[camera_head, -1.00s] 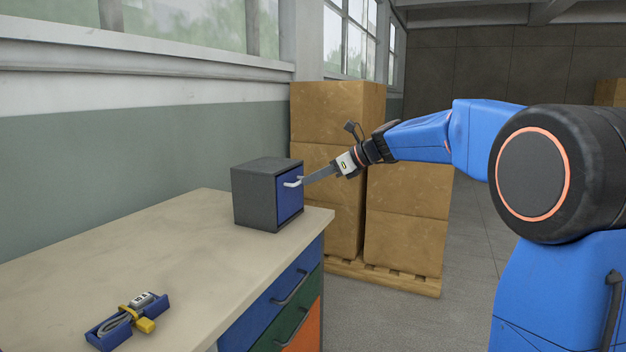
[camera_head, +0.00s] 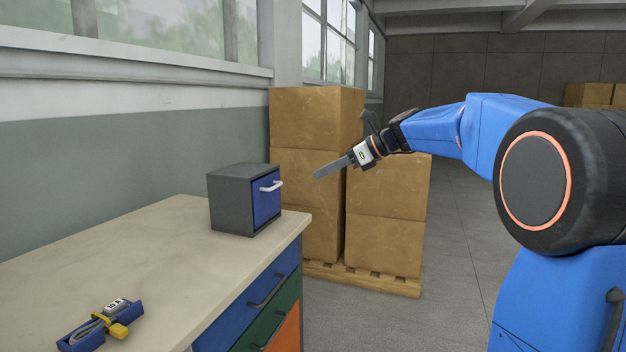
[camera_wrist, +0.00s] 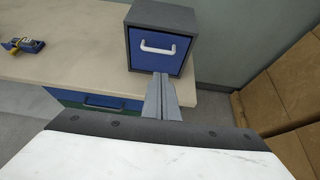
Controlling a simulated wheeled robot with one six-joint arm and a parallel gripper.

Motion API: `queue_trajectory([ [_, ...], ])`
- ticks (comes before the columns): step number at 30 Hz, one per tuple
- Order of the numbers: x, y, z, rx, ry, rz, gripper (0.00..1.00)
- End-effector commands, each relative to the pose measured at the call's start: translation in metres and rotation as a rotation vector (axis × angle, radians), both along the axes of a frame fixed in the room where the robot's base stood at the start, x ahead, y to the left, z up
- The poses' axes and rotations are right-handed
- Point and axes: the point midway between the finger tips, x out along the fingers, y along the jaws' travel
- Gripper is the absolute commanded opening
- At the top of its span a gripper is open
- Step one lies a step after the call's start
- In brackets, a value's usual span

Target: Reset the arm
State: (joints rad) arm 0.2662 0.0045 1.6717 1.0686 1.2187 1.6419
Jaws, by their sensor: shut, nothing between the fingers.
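My gripper (camera_head: 318,175) is shut and empty. It hangs in the air to the right of a small dark grey box (camera_head: 229,203) with a blue drawer front (camera_head: 266,208) and a white handle (camera_head: 271,186). A gap shows between the fingertips and the handle. The drawer front looks closed in its box. In the wrist view, the gripper's fingers (camera_wrist: 162,80) lie together below the blue front (camera_wrist: 157,57) and its white handle (camera_wrist: 158,49).
The box stands at the end of a beige-topped bench (camera_head: 150,250) with coloured drawers. A blue tray (camera_head: 82,342) with a cable and yellow piece lies near the bench's front. Stacked cardboard boxes (camera_head: 316,118) stand on a wooden pallet (camera_head: 375,280) behind. Open floor lies right of the pallet.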

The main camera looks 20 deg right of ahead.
Motion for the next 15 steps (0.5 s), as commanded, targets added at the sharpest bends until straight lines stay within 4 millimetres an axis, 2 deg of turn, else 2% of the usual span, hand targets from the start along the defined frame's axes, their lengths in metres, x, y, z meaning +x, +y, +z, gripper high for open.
queue_trajectory([
  [5,-0.008,-0.005,0.004,-0.011,-0.006,0.006,0.00],
  [8,-0.024,0.000,-0.002,-0.069,-0.034,0.038,0.00],
  [11,-0.053,0.008,-0.017,-0.182,-0.089,0.101,0.00],
  [15,-0.106,0.019,-0.047,-0.391,-0.190,0.239,0.00],
])
